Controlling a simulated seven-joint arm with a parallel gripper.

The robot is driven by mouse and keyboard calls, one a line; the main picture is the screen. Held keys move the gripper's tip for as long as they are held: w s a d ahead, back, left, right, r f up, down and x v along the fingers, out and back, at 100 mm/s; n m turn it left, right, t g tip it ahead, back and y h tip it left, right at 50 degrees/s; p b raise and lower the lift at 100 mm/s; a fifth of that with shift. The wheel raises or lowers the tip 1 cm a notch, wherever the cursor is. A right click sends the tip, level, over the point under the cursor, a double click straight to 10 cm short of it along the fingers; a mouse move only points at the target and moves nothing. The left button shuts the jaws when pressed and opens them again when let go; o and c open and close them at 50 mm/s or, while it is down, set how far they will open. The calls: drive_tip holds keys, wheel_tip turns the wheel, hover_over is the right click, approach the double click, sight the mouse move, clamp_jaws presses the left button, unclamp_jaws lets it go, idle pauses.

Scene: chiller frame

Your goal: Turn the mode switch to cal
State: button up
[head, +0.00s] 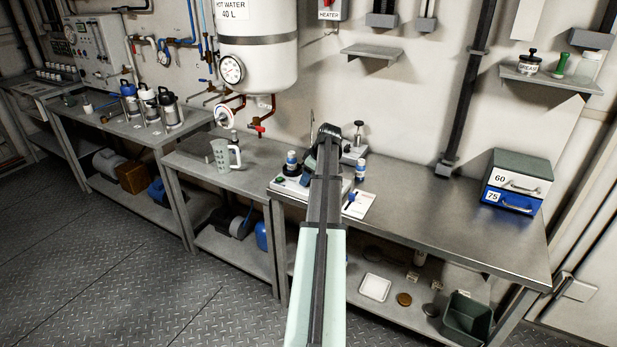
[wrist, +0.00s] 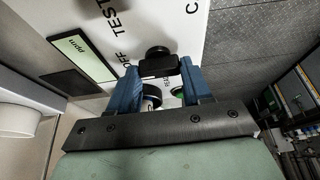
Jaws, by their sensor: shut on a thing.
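The mode switch is a black knob (wrist: 158,60) on a white panel (wrist: 150,20) in the wrist view. My gripper (wrist: 160,75) has its two blue fingers closed on the sides of this knob. The panel carries the words OFF and TEST, and a word starting with C that is cut off at the top. A display marked ppm (wrist: 80,52) lies left of the knob. I cannot tell which mark the knob points at. In the head view my arm hides the switch and the fingers; only part of the white instrument (head: 287,187) shows on the bench.
A bottle with a blue label (head: 291,163) and another bottle (head: 360,171) stand close to my arm. A clear jug (head: 222,155) is to the left. The steel bench (head: 430,200) is clear up to the two-drawer box (head: 515,180) at right.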

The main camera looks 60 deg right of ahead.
drive_tip(key=shift+c, duration=1.1)
drive_tip(key=shift+a, duration=0.1)
drive_tip(key=m+h, duration=0.1)
drive_tip(key=m, duration=0.3)
drive_tip(key=shift+a+m+g+h, duration=0.15)
drive_tip(key=shift+m+g+h, duration=0.15)
drive_tip(key=shift+h, duration=0.1)
drive_tip(key=m+h, duration=0.1)
drive_tip(key=m, duration=0.2)
drive_tip(key=shift+m+g, duration=0.4)
drive_tip(key=m+g+h, duration=0.1)
drive_tip(key=m, duration=0.2)
drive_tip(key=shift+w+a, duration=0.1)
drive_tip(key=shift+w, duration=0.05)
drive_tip(key=m+g, duration=0.1)
drive_tip(key=m, duration=0.2)
drive_tip(key=m+g, duration=0.1)
drive_tip(key=m, duration=0.2)
drive_tip(key=shift+w+m+h, duration=0.2)
drive_tip(key=shift+m+h, duration=0.1)
drive_tip(key=shift+m, duration=0.1)
drive_tip(key=m+g, duration=0.2)
drive_tip(key=m, duration=0.3)
drive_tip(key=shift+w+m, duration=0.1)
drive_tip(key=shift+m, duration=0.2)
